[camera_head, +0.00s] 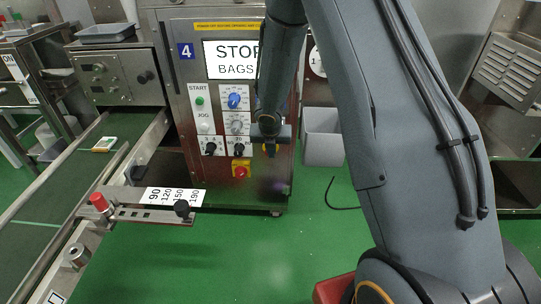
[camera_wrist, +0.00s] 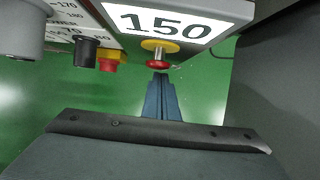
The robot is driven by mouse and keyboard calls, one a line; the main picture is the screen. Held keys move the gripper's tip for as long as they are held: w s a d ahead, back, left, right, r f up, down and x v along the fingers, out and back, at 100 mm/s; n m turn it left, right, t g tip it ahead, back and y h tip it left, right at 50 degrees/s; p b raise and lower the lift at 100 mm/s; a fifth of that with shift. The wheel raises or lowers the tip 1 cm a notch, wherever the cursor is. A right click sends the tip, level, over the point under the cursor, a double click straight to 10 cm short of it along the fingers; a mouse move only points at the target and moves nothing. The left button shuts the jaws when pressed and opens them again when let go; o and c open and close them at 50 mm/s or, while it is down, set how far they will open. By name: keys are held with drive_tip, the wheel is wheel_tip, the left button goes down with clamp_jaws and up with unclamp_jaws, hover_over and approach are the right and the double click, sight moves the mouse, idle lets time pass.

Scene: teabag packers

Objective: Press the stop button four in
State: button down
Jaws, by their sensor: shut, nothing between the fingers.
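The machine marked 4 (camera_head: 186,51) stands ahead. My gripper (camera_head: 271,152) is shut and empty in front of its lower panel. In the wrist view, the shut fingertips (camera_wrist: 160,80) point at a red button on a round yellow collar (camera_wrist: 158,47), under a white plate reading 150 (camera_wrist: 180,22). The tips look just below it; I cannot tell whether they touch. In the head view this button is mostly hidden behind my gripper. Another red button on a yellow base (camera_head: 241,171) sits lower left of my gripper; it also shows in the wrist view (camera_wrist: 110,62).
Black knobs (camera_head: 211,147) and a blue dial (camera_head: 235,100) are on the panel. A conveyor (camera_head: 62,190) with a red knob (camera_head: 99,202) runs at the left. A grey bin (camera_head: 323,138) stands right of the machine. Green floor is open in front.

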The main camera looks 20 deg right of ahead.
drive_tip(key=s+a+r+p, duration=0.3)
drive_tip(key=s+r, duration=0.3)
drive_tip(key=r, duration=0.3)
drive_tip(key=shift+s+p, duration=0.25)
drive_tip(key=shift+p, duration=0.35)
drive_tip(key=shift+f, duration=0.1)
